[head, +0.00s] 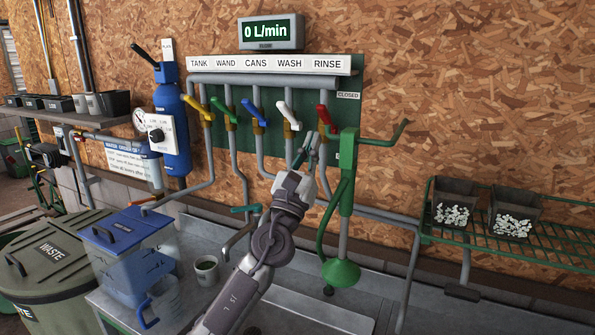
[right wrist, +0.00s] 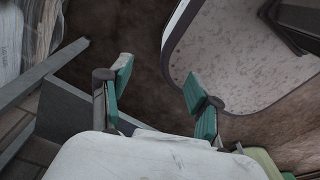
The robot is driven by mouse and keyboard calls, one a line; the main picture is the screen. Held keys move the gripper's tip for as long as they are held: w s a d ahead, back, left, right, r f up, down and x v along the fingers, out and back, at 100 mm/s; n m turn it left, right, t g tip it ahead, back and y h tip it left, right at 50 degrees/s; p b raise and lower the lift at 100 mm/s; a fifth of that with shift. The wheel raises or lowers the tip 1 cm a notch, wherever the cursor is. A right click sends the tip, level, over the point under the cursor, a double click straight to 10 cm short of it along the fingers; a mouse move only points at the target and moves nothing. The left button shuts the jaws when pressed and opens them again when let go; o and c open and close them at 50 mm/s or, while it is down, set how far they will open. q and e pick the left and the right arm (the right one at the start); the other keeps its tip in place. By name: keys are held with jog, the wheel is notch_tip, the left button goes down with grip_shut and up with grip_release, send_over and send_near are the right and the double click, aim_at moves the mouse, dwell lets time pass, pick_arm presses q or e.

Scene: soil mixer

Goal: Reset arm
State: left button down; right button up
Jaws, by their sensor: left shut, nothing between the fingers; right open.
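In the head view my left gripper (head: 306,149) is raised in front of the valve board (head: 347,110), close to the red RINSE valve handle (head: 326,120) and the white WASH handle (head: 289,115). Its fingers are closed and empty. I cannot tell whether it touches the red handle. My left arm rises over the sink to it. In the right wrist view my right gripper (right wrist: 159,88) has its two green-padded fingers spread, with nothing between them. It points at a dark brown floor.
A green pump stand (head: 347,180) is right of my left arm. A pot (head: 206,270), a blue-lidded container (head: 125,230) and the WASTE bin (head: 50,255) are left of it. A green rack (head: 520,225) holds two pots of white pieces. The display (head: 270,32) reads 0 L/min.

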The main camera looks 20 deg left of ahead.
pick_arm(q)
jog(key=s+a+p, duration=0.2)
jog(key=s, duration=0.5)
jog(key=s+a+f+n+g+y, duration=0.3)
jog(key=s+f+n+g, duration=0.1)
jog(key=f+n, duration=0.55)
jog(key=s+a+f+n+g+y, duration=0.35)
jog(key=f+n, duration=0.45)
jog(key=f, duration=0.3)
jog(key=s+a+f+n+g+y, duration=0.3)
jog(key=a+f+n+g, duration=0.15)
jog(key=f+n, duration=0.5)
jog(key=s+d+f+n+g+h, duration=0.25)
jog(key=s+f+n+g, duration=0.25)
jog(key=s+f, duration=0.5)
jog(key=s+d+f+n+g+h, duration=0.25)
jog(key=s+f+n+g, duration=0.3)
jog(key=s, duration=0.85)
notch_tip(320, 180, down, 26)
jog(key=m+g+b, duration=0.1)
jog(key=s+a+f+g, duration=0.1)
jog(key=s+a+f, duration=0.1)
jog(key=s+f, duration=1.5)
jog(key=shift+s+a+f+b, duration=0.15)
jog(key=shift+a+f+b, duration=0.05)
jog(key=shift+f+b, duration=0.2)
pick_arm(e)
jog(key=shift+w+a+r, duration=0.3)
jog(key=shift+w+r, duration=0.15)
jog(key=shift+r, duration=0.2)
